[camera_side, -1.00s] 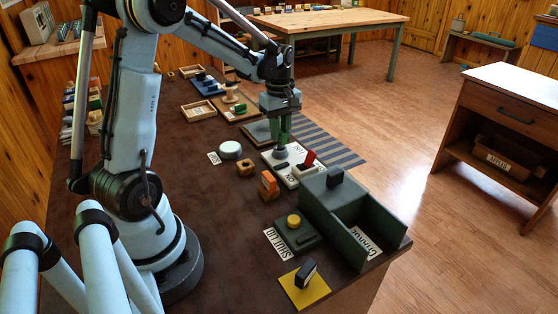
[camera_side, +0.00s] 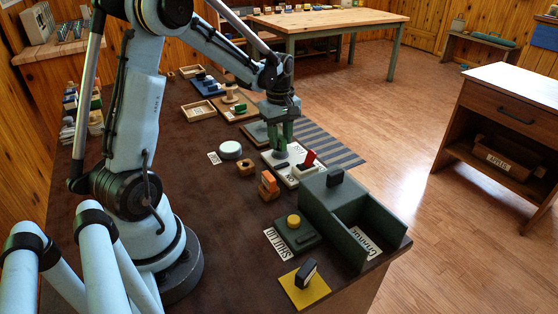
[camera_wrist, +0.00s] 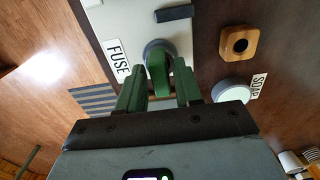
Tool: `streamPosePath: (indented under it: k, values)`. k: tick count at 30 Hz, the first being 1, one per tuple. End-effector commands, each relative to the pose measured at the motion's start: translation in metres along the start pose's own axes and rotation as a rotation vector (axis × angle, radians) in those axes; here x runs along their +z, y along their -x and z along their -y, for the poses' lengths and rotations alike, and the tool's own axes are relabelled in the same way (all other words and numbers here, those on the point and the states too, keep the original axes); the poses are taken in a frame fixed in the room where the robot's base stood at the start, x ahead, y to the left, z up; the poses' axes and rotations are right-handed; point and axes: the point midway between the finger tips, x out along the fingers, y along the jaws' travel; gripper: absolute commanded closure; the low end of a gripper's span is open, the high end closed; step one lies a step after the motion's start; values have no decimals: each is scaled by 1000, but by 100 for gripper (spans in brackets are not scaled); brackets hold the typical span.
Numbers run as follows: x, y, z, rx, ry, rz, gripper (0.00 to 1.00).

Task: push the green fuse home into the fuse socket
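The green fuse (camera_wrist: 158,74) stands upright at the round grey fuse socket (camera_wrist: 152,46) in the wrist view. Its depth in the socket is hard to tell. The socket sits on a pale panel (camera_wrist: 112,22) labelled FUSE; in the side view the socket (camera_side: 280,152) is partly under my gripper. My gripper (camera_wrist: 159,88) is open, with one green finger on each side of the fuse and gaps showing between. In the side view my gripper (camera_side: 281,138) hangs just above the socket, and its fingers hide most of the fuse.
A red lever (camera_side: 309,158) rises from the panel close to my gripper. A wooden block with a hole (camera_side: 246,168), an orange block (camera_side: 268,185) and a white round piece (camera_side: 230,149) stand nearby. A green open box (camera_side: 335,225) stands at the front right.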

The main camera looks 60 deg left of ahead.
Motion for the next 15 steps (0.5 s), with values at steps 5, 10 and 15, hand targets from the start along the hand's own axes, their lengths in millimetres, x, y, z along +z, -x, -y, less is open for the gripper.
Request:
streamPosePath:
  k: [5,10,15]
  values:
    - [0,0,0,0,0,0,48]
    - [0,0,0,0,0,0,48]
    - [0,7,0,0,0,0,48]
